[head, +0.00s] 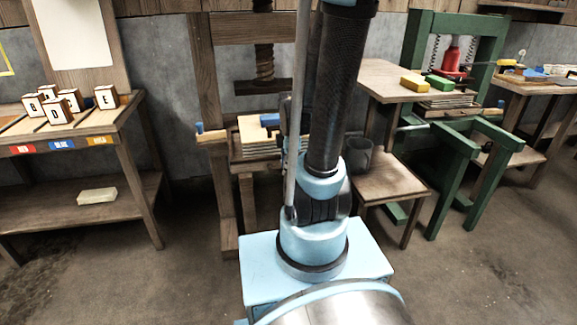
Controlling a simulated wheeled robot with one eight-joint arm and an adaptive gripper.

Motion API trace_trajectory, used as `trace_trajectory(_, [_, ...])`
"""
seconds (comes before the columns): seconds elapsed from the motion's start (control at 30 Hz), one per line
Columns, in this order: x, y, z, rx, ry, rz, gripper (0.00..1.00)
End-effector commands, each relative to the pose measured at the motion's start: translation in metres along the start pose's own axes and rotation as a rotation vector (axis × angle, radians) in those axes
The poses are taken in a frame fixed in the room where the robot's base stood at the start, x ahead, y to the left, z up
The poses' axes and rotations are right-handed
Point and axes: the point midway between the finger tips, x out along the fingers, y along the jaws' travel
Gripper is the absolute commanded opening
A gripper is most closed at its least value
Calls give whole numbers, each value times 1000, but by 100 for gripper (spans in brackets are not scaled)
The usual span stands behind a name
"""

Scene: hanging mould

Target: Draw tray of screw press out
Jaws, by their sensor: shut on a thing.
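The wooden screw press stands behind my arm in the head view, with a dark wooden screw (264,62) above a flat pressing board (262,87). Below the board is its tray (243,156), carrying a stack of pale sheets (255,135). The tray's right part is hidden behind my arm. A blue block-like thing (269,120) shows on or just above the stack, partly covered by my arm. My gripper is not clearly seen; my own arm hides that area, so its contact with the tray cannot be told.
A dark mug (358,155) stands on a low wooden stand (392,188) right of the press. A green press (487,35) stands further right. A table (75,133) with lettered blocks (58,114) is at left. Open floor (150,275) lies in front.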

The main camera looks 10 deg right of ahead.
Motion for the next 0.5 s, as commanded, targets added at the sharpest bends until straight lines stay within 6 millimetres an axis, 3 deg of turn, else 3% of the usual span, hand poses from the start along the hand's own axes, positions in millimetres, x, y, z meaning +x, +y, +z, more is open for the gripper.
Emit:
trace_trajectory(0.03, [0,0,0,0,0,0,17])
trace_trajectory(0.1, [0,0,0,0,0,0,33])
trace_trajectory(0.13, [0,0,0,0,0,0,35])
trace_trajectory(0.5, [-1,0,0,0,0,0,35])
